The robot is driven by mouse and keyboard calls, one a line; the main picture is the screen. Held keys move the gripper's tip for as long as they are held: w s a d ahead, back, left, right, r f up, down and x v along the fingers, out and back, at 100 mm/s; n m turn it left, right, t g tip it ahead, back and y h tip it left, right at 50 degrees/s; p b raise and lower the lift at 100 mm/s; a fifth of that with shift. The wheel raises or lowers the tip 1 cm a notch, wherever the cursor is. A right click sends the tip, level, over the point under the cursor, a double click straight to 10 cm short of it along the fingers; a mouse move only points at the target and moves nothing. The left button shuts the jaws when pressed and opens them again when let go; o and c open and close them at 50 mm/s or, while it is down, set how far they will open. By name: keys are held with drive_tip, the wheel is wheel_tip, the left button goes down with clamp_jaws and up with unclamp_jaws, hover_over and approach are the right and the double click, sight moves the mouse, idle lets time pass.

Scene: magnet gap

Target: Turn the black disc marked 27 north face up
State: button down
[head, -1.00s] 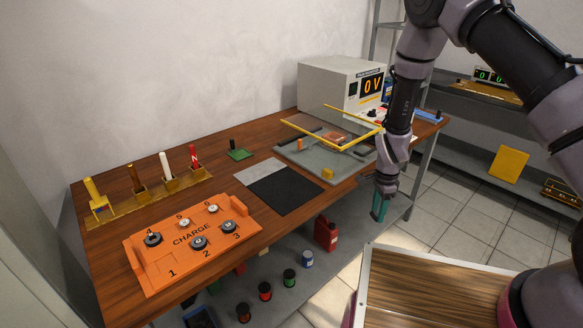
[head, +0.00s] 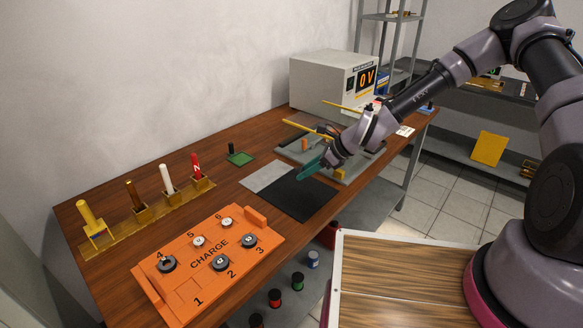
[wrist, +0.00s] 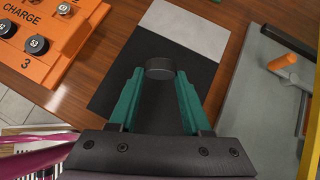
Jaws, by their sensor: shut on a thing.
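My gripper (head: 308,172) has teal fingers and hangs over the black half of the two-tone mat (head: 296,207). In the wrist view my gripper (wrist: 159,75) is shut on a small black disc (wrist: 160,69) between its fingertips. The disc's rim and dark face show, but I can read no number or pole mark on it. In the head view the disc is hidden by the fingers. I cannot tell whether it touches the mat.
An orange CHARGE tray (head: 192,292) with several discs stands front left. Coloured posts stand in a brass rack (head: 150,216) behind it. A grey fixture (head: 345,165) with yellow bars and a 0 V meter box (head: 325,85) are to the right.

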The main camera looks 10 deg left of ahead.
drive_tip(key=shift+a, duration=0.2)
drive_tip(key=shift+r, duration=0.1)
drive_tip(key=shift+d+f, duration=0.1)
drive_tip(key=shift+f, duration=2.7)
drive_tip(key=shift+f, duration=0.2)
drive_tip(key=shift+c, duration=1.4)
unclamp_jaws()
drive_tip(key=c, duration=0.5)
